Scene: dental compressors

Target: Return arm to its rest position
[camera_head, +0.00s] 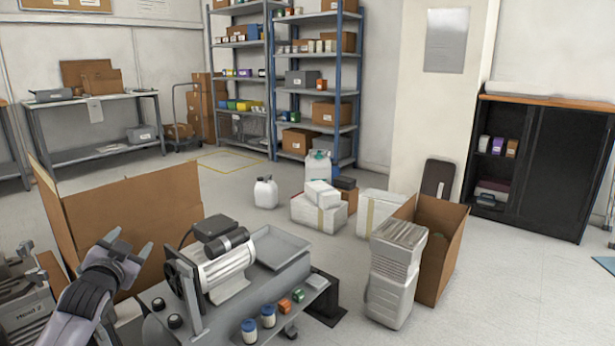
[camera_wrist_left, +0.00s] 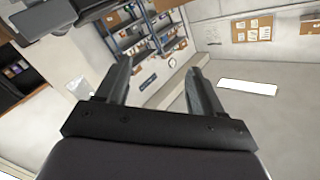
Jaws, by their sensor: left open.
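My left gripper (camera_head: 127,252) is at the lower left in the head view, in front of a large open cardboard box. Its two fingers stand apart with nothing between them. In the left wrist view the gripper (camera_wrist_left: 165,85) also shows spread, empty fingers, with shelves and wall beyond. A compressor (camera_head: 222,262) with a white motor and black top stands on a grey bench to the right of the gripper, apart from it. My right gripper is not in view.
The cardboard box (camera_head: 125,228) stands close behind my left gripper. Small jars and blocks (camera_head: 268,315) sit along the bench front. A wrapped white stack (camera_head: 394,275) and an open carton (camera_head: 440,245) stand to the right. Floor beyond is partly clear.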

